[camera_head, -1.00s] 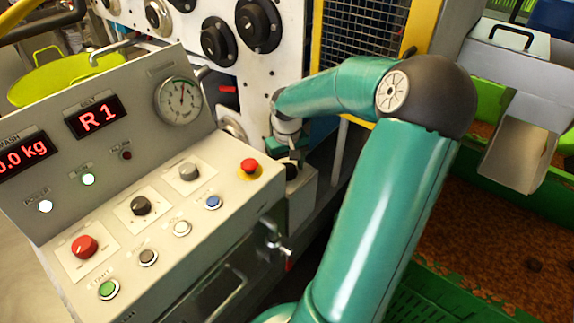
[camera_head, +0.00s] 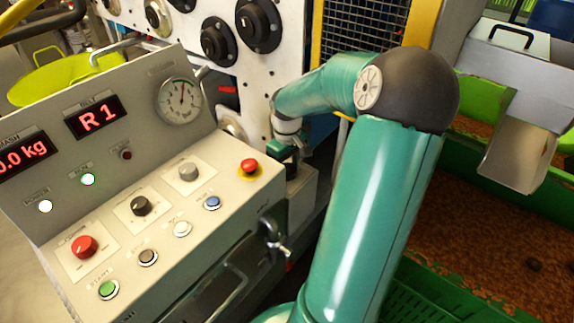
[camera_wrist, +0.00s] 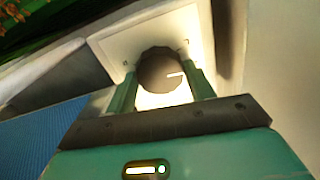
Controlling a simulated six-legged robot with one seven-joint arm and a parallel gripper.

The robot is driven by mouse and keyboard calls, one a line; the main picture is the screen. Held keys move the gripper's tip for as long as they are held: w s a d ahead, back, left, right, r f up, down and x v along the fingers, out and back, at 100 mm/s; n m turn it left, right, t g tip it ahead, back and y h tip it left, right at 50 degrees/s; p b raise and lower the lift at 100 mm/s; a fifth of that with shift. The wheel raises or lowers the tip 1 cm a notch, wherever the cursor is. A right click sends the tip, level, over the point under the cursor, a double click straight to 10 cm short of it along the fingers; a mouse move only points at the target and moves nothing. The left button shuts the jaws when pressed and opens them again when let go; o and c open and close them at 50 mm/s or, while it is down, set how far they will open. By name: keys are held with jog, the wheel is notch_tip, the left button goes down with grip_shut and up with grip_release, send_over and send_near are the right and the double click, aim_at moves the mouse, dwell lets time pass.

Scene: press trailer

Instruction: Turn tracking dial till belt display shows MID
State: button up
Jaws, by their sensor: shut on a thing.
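The tracking dial (camera_wrist: 160,72) is a dark round knob with a white pointer line on a pale plate (camera_wrist: 113,46). In the wrist view the two green fingers of my gripper (camera_wrist: 162,88) stand on either side of it, shut on it. The pointer line points right in that view. In the head view my gripper (camera_head: 284,150) is at a small box (camera_head: 301,195) right of the console, and the dial itself is mostly hidden there. The belt display (camera_head: 97,117) shows R 1 in red.
The sloped console carries a display reading 0.0 kg (camera_head: 22,157), a gauge (camera_head: 180,101), a red emergency button (camera_head: 249,166), and several knobs and buttons. A T-handle (camera_head: 278,247) juts from its side. Green crates of brown pulp (camera_head: 480,215) lie at right.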

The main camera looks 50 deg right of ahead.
jog(key=n, duration=0.7)
dwell(0.5)
jog(key=o, duration=1)
jog(key=shift+c, duration=0.2)
jog(key=shift+r, duration=0.1)
notch_tip(320, 180, up, 14)
jog(key=shift+f, duration=0.2)
